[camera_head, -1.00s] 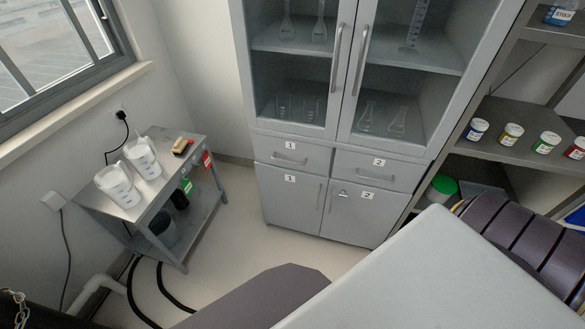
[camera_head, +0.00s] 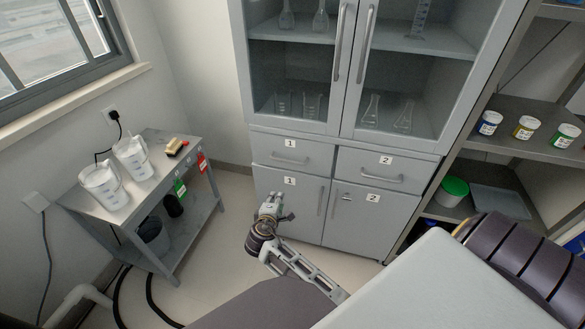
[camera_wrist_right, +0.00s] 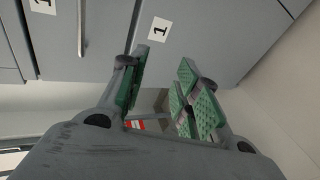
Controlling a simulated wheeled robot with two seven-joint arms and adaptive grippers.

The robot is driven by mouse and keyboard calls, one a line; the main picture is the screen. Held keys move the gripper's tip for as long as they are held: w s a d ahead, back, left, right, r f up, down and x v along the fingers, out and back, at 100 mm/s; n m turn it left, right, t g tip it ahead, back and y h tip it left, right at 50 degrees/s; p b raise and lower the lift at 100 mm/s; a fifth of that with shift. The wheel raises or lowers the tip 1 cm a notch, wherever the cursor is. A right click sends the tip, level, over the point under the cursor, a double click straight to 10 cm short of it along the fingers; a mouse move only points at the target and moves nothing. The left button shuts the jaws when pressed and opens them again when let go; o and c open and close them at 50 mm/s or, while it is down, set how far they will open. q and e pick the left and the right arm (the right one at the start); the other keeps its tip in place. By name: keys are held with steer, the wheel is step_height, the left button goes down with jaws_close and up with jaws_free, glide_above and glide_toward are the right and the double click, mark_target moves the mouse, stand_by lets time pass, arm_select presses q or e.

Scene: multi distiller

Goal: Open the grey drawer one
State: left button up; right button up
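Grey drawer one (camera_head: 318,160) is the left drawer under the glass cabinet doors, with a "1" label and a curved bar handle (camera_head: 288,159). It looks shut in the head view. My right gripper (camera_head: 271,203) is below and in front of the drawer, before lower door one (camera_head: 303,210), apart from the drawer handle. In the right wrist view its green-padded fingers (camera_wrist_right: 170,90) are spread with nothing between them. A cabinet panel with a "1" label (camera_wrist_right: 160,28) shows past the fingers. My left gripper is out of view.
Drawer two (camera_head: 405,170) adjoins on the right. A metal side table (camera_head: 165,180) with two white jugs stands at the left. Shelves (camera_head: 480,143) with several small jars stand at the right. Some floor is clear between the side table and cabinet.

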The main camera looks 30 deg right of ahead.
mark_target(292, 162)
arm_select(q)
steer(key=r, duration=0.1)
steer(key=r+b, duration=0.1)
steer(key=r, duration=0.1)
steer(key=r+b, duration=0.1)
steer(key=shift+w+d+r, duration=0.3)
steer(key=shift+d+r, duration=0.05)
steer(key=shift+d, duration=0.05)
arm_select(e)
step_height(292, 162, up, 11)
steer(key=d+m+h, duration=0.1)
steer(key=d+h, duration=0.1)
steer(key=h, duration=0.1)
steer(key=shift+s+f+m, duration=0.2)
steer(key=shift+s+m, duration=0.1)
steer(key=shift+s, duration=0.15)
steer(key=shift+d, duration=0.15)
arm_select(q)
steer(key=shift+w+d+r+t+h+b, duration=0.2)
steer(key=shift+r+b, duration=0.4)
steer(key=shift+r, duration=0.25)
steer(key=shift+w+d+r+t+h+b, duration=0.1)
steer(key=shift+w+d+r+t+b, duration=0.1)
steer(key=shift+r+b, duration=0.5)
arm_select(e)
steer(key=shift+x, duration=6.85)
